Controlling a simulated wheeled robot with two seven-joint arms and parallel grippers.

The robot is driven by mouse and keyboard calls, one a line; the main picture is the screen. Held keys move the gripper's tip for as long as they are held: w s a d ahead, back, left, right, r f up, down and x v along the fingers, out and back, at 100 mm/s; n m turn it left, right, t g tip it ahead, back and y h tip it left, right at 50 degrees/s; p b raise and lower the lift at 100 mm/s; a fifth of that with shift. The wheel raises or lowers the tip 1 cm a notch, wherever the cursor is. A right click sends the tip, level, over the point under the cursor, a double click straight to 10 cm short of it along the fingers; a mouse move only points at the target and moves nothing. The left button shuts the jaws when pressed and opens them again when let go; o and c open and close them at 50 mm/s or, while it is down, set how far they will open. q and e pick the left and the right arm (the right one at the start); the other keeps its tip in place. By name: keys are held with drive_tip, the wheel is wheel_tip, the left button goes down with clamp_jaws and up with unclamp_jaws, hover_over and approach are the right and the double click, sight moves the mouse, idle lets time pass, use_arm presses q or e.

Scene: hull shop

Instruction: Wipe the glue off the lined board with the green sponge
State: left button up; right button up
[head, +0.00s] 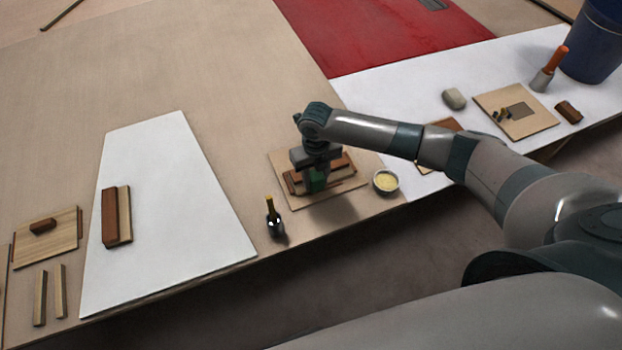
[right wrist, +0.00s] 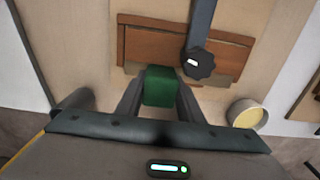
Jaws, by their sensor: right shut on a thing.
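My right gripper (head: 316,182) is shut on the green sponge (right wrist: 160,87), which sits between its two fingers in the right wrist view. The sponge shows only partly in the head view (head: 318,184). It is over the near part of a light wooden board (head: 348,184), close to a reddish-brown wooden piece (right wrist: 150,46) on that board; I cannot tell whether it touches. I cannot make out drawn lines or a clear glue patch on this board. My left gripper is out of view.
A dark clamp-like tool with a black knob (right wrist: 201,64) lies over the brown piece. A bowl of yellow stuff (head: 386,182) stands right of the board. A dark bottle (head: 273,221) stands to its left, near the table edge. A white sheet (head: 190,230) lies further left.

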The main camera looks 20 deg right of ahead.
drive_tip(key=shift+d, duration=0.2)
drive_tip(key=shift+w+d+r, duration=0.1)
drive_tip(key=shift+d, duration=0.75)
drive_tip(key=shift+a, duration=0.15)
drive_tip(key=shift+a, duration=1)
drive_tip(key=shift+a, duration=0.15)
drive_tip(key=shift+a+p, duration=0.4)
drive_tip(key=shift+a, duration=0.55)
